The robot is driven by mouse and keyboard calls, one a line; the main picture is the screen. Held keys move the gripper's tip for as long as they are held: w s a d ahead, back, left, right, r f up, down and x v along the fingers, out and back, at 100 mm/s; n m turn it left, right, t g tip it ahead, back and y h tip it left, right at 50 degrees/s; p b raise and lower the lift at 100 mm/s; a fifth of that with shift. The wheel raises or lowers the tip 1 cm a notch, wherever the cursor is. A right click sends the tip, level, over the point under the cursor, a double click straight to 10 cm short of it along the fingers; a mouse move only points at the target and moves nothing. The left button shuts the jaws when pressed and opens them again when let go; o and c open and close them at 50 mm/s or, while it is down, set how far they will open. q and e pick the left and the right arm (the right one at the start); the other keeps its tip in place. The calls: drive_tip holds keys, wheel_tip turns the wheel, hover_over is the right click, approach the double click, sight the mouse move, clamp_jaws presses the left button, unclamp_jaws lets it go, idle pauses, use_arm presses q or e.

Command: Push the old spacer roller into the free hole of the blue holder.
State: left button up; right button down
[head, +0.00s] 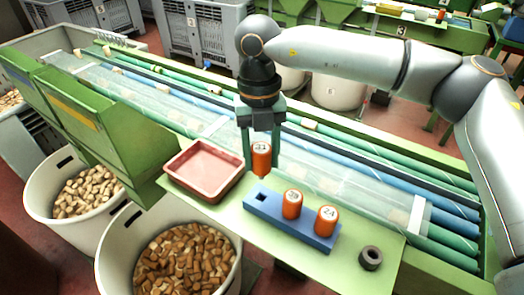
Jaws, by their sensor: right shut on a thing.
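My right gripper (261,168) is shut on an orange roller with a pale numbered top, which I take as the old spacer roller (261,160). The roller is upright, above and just behind the left end of the blue holder (268,220). The holder's free hole (261,196) is a dark square opening at its left end. Two other orange rollers, one in the middle (292,205) and one at the right (326,221), stand upright in the holder. The gap between the held roller's lower end and the hole is hard to judge. My left gripper is not in view.
A red tray (190,190) lies left of the holder on the pale green table (340,262). A dark ring (370,258) lies to the right. Behind runs a conveyor with green and blue rollers (350,160). Bins of corks (185,255) stand in front at left.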

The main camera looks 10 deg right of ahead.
sight(261, 178)
wheel_tip(261, 178, down, 2)
drive_tip(key=shift+f+b, duration=0.2)
drive_tip(key=shift+b, duration=0.45)
drive_tip(key=shift+f+b, duration=0.45)
drive_tip(key=shift+f, duration=0.25)
drive_tip(key=shift+f+b, duration=0.45)
drive_tip(key=shift+f, duration=0.55)
use_arm(q)
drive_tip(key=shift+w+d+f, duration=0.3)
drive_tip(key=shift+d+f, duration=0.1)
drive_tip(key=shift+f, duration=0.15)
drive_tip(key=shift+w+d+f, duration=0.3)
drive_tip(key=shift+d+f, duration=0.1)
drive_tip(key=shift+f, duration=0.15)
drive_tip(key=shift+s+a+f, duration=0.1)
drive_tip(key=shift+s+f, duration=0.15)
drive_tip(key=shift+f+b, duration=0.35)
drive_tip(key=shift+b, duration=0.2)
use_arm(e)
drive_tip(key=shift+f, duration=0.4)
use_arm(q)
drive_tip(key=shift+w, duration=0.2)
use_arm(e)
drive_tip(key=shift+f, duration=0.2)
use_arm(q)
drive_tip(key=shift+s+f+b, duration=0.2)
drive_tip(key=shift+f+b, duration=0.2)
use_arm(e)
drive_tip(key=shift+f, duration=0.35)
